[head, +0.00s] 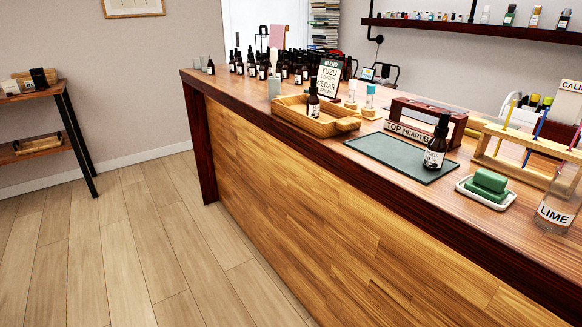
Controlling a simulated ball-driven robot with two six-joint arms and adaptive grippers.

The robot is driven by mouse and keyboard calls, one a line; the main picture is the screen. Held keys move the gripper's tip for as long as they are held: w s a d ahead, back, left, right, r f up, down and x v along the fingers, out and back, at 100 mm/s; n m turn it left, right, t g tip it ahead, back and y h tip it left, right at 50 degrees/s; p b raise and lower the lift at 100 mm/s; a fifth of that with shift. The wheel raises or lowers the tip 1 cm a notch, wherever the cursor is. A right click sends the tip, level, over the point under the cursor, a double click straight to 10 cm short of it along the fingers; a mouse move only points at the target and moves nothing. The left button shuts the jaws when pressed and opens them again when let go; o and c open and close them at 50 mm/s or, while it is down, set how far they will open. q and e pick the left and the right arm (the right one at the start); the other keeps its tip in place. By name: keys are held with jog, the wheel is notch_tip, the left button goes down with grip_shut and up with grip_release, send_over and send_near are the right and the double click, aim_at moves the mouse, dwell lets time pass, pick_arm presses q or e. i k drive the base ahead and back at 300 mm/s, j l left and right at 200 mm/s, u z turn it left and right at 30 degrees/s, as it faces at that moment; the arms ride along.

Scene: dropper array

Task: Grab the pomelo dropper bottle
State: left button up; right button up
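Many dark dropper bottles with black tops and small white labels (285,70) stand in a group at the far left end of the counter. Their labels are too small to read, so I cannot tell which is pomelo. One dropper bottle (313,103) stands in the wooden tray. Another larger-looking one (436,146) stands upright on the dark green mat; its label text is not clearly legible. Neither of my grippers is in view.
The wooden counter (350,160) runs diagonally, with clear floor (130,240) in front. On it are a wooden tray (290,117), a recipe sign (329,78), a green mat (385,160), a top-heart-base rack (405,130), green soap (488,184) and a lime bottle (556,205).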

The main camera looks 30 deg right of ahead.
aim_at(436, 148)
jog(key=z, duration=1.6)
jog(key=i+j, duration=0.15)
jog(key=j, duration=0.2)
jog(key=i+j+z, duration=0.1)
jog(key=j, duration=0.25)
